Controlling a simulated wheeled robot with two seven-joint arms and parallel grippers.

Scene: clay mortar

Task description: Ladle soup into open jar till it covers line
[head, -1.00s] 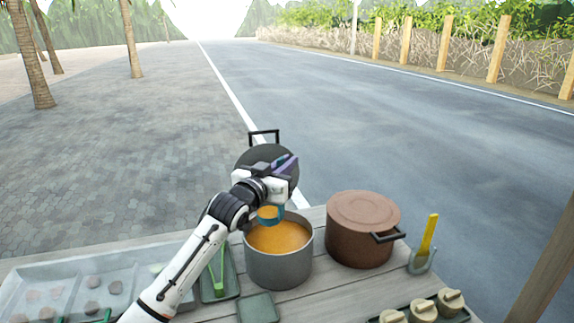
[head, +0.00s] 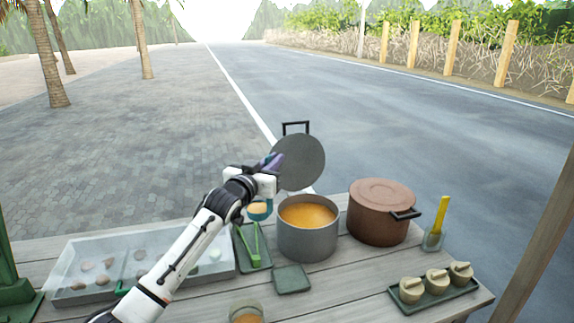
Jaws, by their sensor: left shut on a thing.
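My left gripper (head: 265,184) is shut on the ladle, whose purple handle (head: 271,162) sticks up from the jaws. The ladle's teal bowl (head: 260,213) hangs just left of the soup pot's rim and holds orange soup. The grey soup pot (head: 308,240) stands open on the table, with orange soup (head: 307,214) inside. An open jar (head: 246,314) with orange contents sits at the bottom edge, partly cut off; I cannot make out its line. My right gripper is not in view.
A lidded brown pot (head: 380,215) is to the right. A tray with green tongs (head: 256,243), a small green mat (head: 291,279) and a clear-covered food tray (head: 90,283) lie around. Several lidded pots (head: 437,281) sit front right.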

